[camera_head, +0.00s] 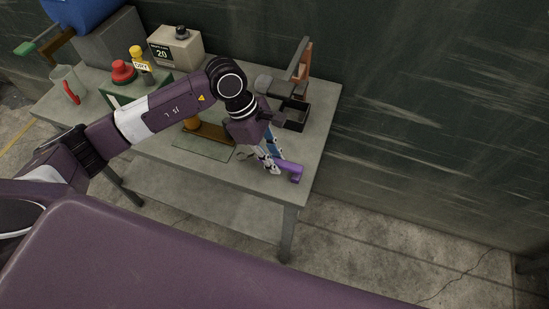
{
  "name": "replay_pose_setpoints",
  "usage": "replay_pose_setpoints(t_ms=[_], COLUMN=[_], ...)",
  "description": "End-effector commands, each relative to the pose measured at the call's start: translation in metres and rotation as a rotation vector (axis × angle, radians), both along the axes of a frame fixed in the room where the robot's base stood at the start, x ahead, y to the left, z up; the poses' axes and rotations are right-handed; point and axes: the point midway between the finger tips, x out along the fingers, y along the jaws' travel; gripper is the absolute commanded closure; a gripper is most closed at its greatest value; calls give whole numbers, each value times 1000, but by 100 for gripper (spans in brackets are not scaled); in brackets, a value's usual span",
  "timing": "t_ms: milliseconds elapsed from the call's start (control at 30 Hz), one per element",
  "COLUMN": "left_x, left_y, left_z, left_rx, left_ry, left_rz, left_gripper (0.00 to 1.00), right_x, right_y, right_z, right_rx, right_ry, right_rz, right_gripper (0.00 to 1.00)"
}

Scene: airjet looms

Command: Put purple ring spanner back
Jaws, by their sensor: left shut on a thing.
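The purple ring spanner (294,170) is at the right front part of the grey table. My left gripper (274,168) reaches down over the table from the left and is shut on the spanner. The spanner's ring end sticks out to the right of the fingers; part of it is hidden behind them. I cannot tell whether it touches the table top. My right gripper is not in view.
Behind the gripper stands a black open tray (293,115) beside an upright brown and grey stand (302,62). A beige box marked 20 (175,47), a red knob (123,72) and a clear jug (68,84) stand at the left. A dark wall (430,110) is behind the table.

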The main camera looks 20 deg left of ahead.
Motion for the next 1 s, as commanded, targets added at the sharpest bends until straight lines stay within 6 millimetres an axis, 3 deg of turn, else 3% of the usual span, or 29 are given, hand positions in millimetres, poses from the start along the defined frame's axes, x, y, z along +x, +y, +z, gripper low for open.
replay_pose_setpoints(t_ms=[100, 500, 533, 667, 1000], left_x=[0, 1, 1, 0, 0], left_y=[0, 0, 0, 0, 0], left_z=[-9, -15, -14, -14, -13], left_rx=[1, 0, 1, 1, 0], left_ry=[1, -2, -1, -1, 0], left_rz=[1, 1, 0, 0, 1], left_gripper=[100, 100, 82, 67, 66], right_x=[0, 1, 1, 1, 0], right_y=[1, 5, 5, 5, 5], right_z=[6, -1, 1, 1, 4], right_rx=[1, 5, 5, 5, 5], right_ry=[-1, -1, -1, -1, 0], right_rz=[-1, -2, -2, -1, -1], right_gripper=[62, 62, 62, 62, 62])
